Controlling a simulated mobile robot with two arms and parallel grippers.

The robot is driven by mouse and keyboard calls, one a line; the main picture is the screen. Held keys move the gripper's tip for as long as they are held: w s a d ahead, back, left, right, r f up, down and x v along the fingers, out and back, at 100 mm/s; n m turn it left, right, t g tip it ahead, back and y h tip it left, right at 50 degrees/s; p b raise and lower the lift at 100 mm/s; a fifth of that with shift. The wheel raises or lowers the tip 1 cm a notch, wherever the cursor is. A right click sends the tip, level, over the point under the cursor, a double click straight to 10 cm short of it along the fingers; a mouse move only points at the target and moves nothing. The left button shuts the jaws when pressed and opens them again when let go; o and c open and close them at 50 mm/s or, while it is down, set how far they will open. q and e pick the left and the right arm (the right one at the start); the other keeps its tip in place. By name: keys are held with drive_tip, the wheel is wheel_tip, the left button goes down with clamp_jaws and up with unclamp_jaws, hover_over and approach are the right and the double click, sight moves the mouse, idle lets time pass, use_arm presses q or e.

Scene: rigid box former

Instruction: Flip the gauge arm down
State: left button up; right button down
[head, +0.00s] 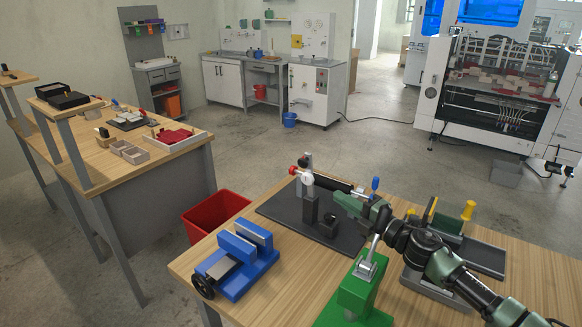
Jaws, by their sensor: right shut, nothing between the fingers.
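A gauge stand with a pale dial-like part (307,179) and a red knob (293,170) is on a dark plate (280,206) on the front workbench. A black bar (334,184), which looks like the gauge arm, runs from the post to the right, close to level. My right gripper (340,198) comes in from the lower right and is shut and empty beside the bar's right part. I cannot tell whether it touches the bar. My left gripper is not in view.
A blue vise (238,262) stands at the bench's left, and a green press-like tool (352,296) stands in front. A grey fixture with yellow knobs (468,209) is at the right. A red bin (214,212) sits on the floor beyond the bench.

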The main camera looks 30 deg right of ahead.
wheel_tip(320, 180, up, 3)
drive_tip(key=w+a+n, duration=0.1)
drive_tip(key=w+a, duration=0.1)
drive_tip(key=p, duration=0.3)
hover_over(307, 179)
drive_tip(key=s+a, duration=0.4)
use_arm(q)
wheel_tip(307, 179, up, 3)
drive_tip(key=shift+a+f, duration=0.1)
use_arm(e)
drive_tip(key=shift+d+r+y, duration=0.2)
drive_tip(key=shift+d+y, duration=0.05)
drive_tip(key=shift+y, duration=0.05)
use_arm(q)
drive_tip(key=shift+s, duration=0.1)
use_arm(e)
drive_tip(key=shift+d, duration=0.15)
